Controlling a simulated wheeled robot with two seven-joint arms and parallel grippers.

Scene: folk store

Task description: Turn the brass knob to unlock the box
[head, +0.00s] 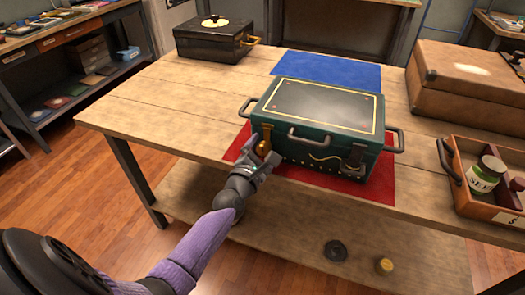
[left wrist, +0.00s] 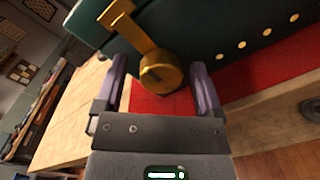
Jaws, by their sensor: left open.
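A dark green box (head: 318,115) with a black and gold lid sits on a red mat (head: 375,188) on the wooden table. The brass knob (head: 263,147) is on the left end of the box's front face. In the left wrist view the brass knob (left wrist: 162,72) is round, with a flat brass arm rising from it. My left gripper (head: 262,160) is at the knob; its open fingers (left wrist: 157,85) stand on either side of it, with visible gaps. Whether the fingertips touch the knob cannot be told. My right gripper is not in view.
A blue mat (head: 325,70) lies behind the box. A black case (head: 215,40) stands at the back left, a brown suitcase (head: 465,85) at the back right. A wooden tray (head: 480,205) with a jar (head: 487,174) is at right. The table's left part is clear.

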